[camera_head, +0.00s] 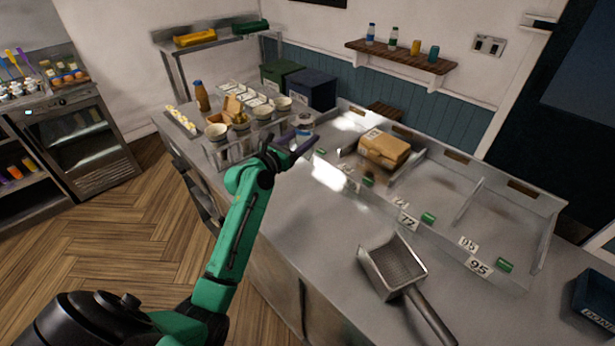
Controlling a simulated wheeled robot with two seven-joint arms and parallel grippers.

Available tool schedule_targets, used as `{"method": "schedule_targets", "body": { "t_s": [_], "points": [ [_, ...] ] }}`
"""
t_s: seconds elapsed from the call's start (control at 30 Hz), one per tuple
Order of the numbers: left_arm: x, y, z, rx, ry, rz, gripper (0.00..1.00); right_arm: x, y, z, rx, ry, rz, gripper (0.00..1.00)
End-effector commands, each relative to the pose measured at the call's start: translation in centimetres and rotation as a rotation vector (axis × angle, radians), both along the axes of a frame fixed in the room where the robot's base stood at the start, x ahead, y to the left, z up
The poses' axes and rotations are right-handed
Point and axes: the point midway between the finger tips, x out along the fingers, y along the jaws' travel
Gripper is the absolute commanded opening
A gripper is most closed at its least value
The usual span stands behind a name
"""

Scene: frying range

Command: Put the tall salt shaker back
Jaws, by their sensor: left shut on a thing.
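My left gripper (306,146) reaches over the steel counter from the left, near the back of the counter. It is shut on what looks like the tall salt shaker (305,120), a pale container whose top shows just beyond the jaws. The jaws hide much of it, and I cannot tell whether its base touches the counter. My right gripper is not in view.
A rack of cups (216,131) stands left of my gripper, with a brown bottle (201,97) behind it. A divided steel bin holds a brown package (384,149). A metal scoop (392,268) lies in front. Bare counter (310,225) lies between.

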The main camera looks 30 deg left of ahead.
Motion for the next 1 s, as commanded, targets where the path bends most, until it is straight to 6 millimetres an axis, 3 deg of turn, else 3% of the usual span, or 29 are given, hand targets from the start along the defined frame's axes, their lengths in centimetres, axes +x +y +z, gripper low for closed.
{"method": "schedule_targets", "body": {
  "t_s": [0.1,0.2,0.3,0.5,0.6,0.9,0.93,1.0],
  "points": [
    [0.0,0.1,-4.4,0.005,0.004,0.0,0.0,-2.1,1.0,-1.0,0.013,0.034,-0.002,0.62],
    [0.0,0.1,-7.8,0.006,0.001,0.0,0.0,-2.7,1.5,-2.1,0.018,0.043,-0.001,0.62],
    [0.0,0.0,-9.7,0.005,-0.002,0.001,0.0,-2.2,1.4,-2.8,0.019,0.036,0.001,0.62],
    [0.0,0.0,-13.6,0.006,-0.002,0.0,0.0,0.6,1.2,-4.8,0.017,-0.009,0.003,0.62],
    [0.0,0.0,-14.5,0.006,-0.003,0.001,0.0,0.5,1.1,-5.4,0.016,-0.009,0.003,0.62],
    [0.0,-0.1,-14.6,0.002,-0.003,0.001,0.0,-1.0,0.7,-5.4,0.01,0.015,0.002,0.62],
    [0.0,-0.1,-14.6,0.002,-0.002,0.0,0.65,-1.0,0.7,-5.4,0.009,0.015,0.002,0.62],
    [0.0,-0.1,-14.5,0.003,-0.002,0.0,0.91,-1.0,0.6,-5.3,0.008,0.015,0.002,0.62]
  ]
}}
